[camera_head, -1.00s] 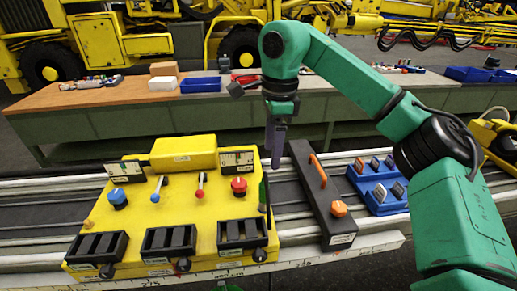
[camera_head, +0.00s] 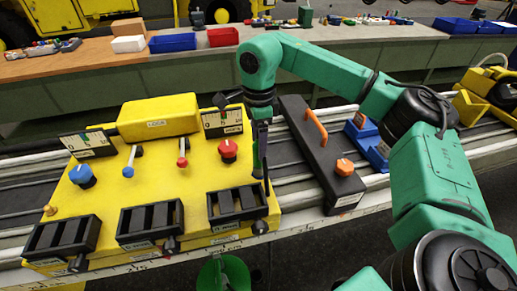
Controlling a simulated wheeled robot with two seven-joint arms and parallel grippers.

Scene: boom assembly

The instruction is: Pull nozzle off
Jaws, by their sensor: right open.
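The yellow control box (camera_head: 115,200) sits on the rail bench, with levers, a blue knob (camera_head: 82,176), a red knob (camera_head: 228,150) and black slotted blocks along its front. My right gripper (camera_head: 264,172) points down at the box's right side and is open. Its dark fingers are at a thin green upright piece (camera_head: 257,158), which may be the nozzle; the fingers and the piece overlap, and I cannot tell whether they touch. No other piece is clearly a nozzle. My left gripper is not in view.
A black box (camera_head: 318,160) with an orange handle and orange knob lies just right of my gripper. A round green object (camera_head: 222,273) is below the bench's front edge. A back table (camera_head: 100,70) holds bins.

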